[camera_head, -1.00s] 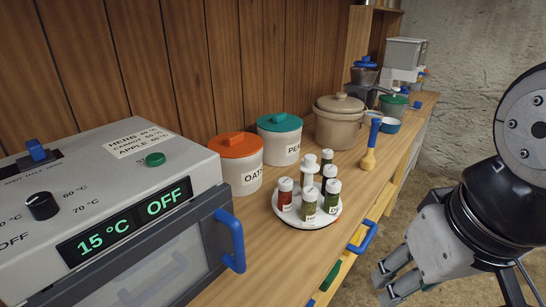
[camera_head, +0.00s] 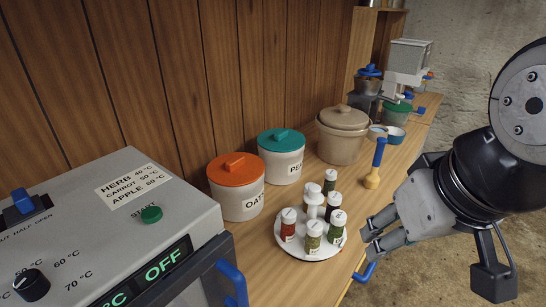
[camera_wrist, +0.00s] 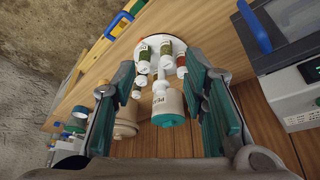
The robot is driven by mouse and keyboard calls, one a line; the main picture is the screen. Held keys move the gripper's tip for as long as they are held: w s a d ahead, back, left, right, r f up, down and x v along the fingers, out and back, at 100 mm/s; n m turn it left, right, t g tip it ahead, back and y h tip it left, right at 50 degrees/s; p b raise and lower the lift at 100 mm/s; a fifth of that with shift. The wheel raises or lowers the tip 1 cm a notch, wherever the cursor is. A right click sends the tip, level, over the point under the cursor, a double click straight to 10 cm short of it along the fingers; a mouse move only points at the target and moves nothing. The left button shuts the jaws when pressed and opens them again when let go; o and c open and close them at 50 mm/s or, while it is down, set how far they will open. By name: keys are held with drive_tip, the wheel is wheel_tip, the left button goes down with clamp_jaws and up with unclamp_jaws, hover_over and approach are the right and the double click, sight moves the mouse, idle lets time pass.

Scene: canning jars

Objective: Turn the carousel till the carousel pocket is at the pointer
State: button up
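The carousel (camera_head: 304,253) is a round white turntable on the wooden counter, with several small capped jars standing on it. The jars include a red-bodied jar (camera_head: 288,226) and a green-bodied jar (camera_head: 313,238). A white central knob or post (camera_head: 313,197) rises among them. I cannot make out the pointer or an empty pocket. My gripper (camera_head: 370,238) is just right of the carousel, apart from it. In the wrist view my gripper (camera_wrist: 160,95) is open and empty, its fingers spread, with the carousel (camera_wrist: 166,38) beyond the fingertips.
Orange-lidded (camera_head: 236,170) and teal-lidded (camera_head: 281,140) canisters stand behind the carousel. A beige pot (camera_head: 341,140) and a blue-and-yellow tool (camera_head: 374,168) are farther along. A grey dryer-like box (camera_head: 120,225) with a blue handle fills the near left. The floor right of the counter is open.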

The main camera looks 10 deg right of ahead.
drive_tip(key=shift+o, duration=1.1)
drive_tip(key=shift+w, duration=0.2)
drive_tip(key=p, duration=0.3)
hover_over(316, 189)
drive_tip(key=s, duration=0.5)
wheel_tip(316, 189, down, 6)
drive_tip(key=shift+n, duration=0.4)
drive_tip(key=x, duration=0.6)
drive_tip(key=b+x, duration=0.1)
drive_tip(key=x, duration=0.6)
drive_tip(key=shift+s+f, duration=0.1)
drive_tip(key=shift+f, duration=0.3)
